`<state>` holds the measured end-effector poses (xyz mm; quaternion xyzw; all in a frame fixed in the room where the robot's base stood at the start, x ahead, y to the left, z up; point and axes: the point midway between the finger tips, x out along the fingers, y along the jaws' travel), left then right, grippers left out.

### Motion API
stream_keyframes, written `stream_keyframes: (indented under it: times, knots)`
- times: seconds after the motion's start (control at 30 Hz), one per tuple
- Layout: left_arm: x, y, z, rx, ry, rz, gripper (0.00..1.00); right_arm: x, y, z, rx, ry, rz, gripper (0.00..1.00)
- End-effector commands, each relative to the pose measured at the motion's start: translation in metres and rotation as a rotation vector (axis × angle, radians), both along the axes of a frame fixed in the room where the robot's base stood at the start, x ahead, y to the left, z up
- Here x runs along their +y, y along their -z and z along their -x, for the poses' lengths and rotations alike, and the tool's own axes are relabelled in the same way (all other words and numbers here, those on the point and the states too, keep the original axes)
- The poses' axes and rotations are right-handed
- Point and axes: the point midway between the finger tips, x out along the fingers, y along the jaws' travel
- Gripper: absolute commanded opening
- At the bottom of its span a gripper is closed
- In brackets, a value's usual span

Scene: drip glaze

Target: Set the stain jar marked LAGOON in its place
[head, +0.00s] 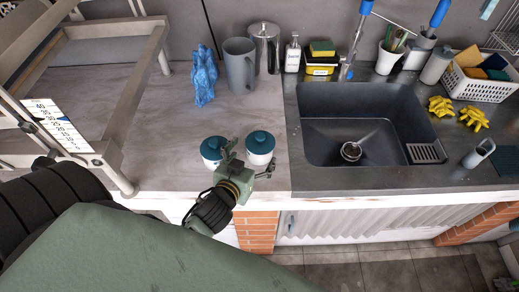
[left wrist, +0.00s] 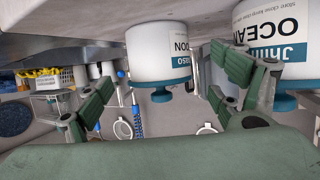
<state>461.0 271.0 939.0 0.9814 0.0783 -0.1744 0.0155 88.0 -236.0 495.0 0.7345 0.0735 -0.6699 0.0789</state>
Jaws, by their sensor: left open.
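Two white jars with teal lids stand side by side at the counter's front edge. The right one (head: 260,143) has a label ending in "OON" in the left wrist view (left wrist: 155,45), which fits LAGOON; the rest of the word is hidden. The left jar (head: 211,147) reads OCEAN in the left wrist view (left wrist: 280,30), where both appear upside down. My left gripper (head: 249,164) is open and empty at the near side of the jars. Its fingers (left wrist: 163,85) spread to either side of the OON jar, apparently without gripping it. My right gripper is not in view.
A sink (head: 365,115) lies to the right, with yellow gloves (head: 458,111) beyond it. A grey pitcher (head: 239,68), a metal canister (head: 264,45) and a blue crumpled cloth (head: 204,78) stand behind the jars. A beige frame (head: 122,160) stands left. Counter between is clear.

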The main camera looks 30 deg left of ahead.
Motion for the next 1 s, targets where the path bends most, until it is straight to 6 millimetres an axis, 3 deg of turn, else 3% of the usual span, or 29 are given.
stream_keyframes:
  times: [0.4, 0.73, 1.0]
  knots:
    - [0.007, 0.015, -0.048, -0.002, 0.003, -0.002, 0.86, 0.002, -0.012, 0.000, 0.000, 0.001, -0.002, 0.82]
    - [0.008, 0.019, -0.054, -0.001, 0.003, -0.003, 0.86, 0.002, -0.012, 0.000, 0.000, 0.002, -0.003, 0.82]
    - [0.008, 0.019, -0.054, -0.001, 0.003, -0.003, 0.64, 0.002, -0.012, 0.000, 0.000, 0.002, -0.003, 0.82]
